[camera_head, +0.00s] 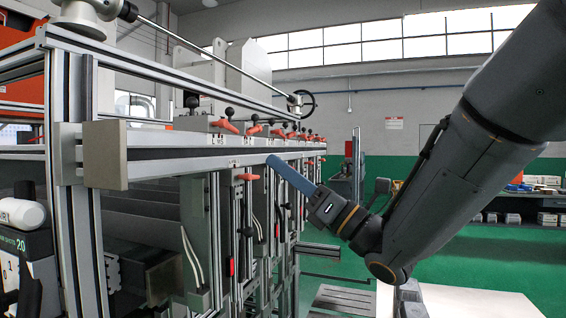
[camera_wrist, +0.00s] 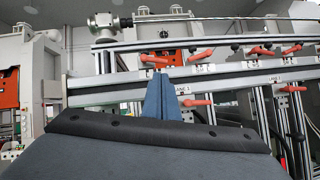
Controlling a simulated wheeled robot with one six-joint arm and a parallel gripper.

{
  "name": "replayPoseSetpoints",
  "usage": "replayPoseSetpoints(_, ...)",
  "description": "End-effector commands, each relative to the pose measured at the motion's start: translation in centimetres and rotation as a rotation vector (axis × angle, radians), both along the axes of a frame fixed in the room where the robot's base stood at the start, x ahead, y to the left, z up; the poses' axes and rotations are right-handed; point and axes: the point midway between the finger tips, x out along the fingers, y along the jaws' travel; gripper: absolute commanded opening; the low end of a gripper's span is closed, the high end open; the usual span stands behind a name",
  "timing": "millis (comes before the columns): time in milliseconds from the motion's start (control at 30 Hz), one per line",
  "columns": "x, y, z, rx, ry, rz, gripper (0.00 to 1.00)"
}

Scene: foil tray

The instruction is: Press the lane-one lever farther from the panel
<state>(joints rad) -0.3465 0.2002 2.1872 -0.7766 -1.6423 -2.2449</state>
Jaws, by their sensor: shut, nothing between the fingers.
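My gripper (camera_head: 273,161) has its blue fingers closed together, with nothing between them. It points up and left at the front rail (camera_head: 205,160). In the wrist view the fingertips (camera_wrist: 158,77) overlap the rail, just below an orange lever (camera_wrist: 153,60). Another orange lever (camera_wrist: 198,102) hangs below the rail, right of the fingers, under a LANE 1 label (camera_wrist: 182,89). In the head view an orange lever (camera_head: 247,177) hangs under the rail, left of the fingers, and another (camera_head: 225,125) sits above it. I cannot tell whether the fingertips touch anything.
More orange levers (camera_head: 278,132) with black knobs recede along the rack. A rail end block (camera_head: 104,154) juts out at the left. A metal rod (camera_head: 215,62) runs above. Green floor (camera_head: 470,255) is open to the right, beyond my arm.

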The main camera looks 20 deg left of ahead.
Motion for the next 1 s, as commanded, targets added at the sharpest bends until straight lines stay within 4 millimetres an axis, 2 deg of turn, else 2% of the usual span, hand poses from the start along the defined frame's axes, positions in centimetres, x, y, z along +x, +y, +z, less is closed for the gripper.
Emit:
replayPoseSetpoints(33,0.0,1.0,1.0,0.001,0.000,0.003,0.00)
replayPoseSetpoints(300,1.1,5.3,3.8,0.000,0.000,0.004,0.00)
replayPoseSetpoints(500,1.7,7.3,5.0,-0.001,0.002,0.001,0.00)
replayPoseSetpoints(700,2.0,8.3,5.6,0.000,0.001,0.001,0.00)
replayPoseSetpoints(1000,2.1,8.5,5.6,0.000,0.001,0.000,0.00)
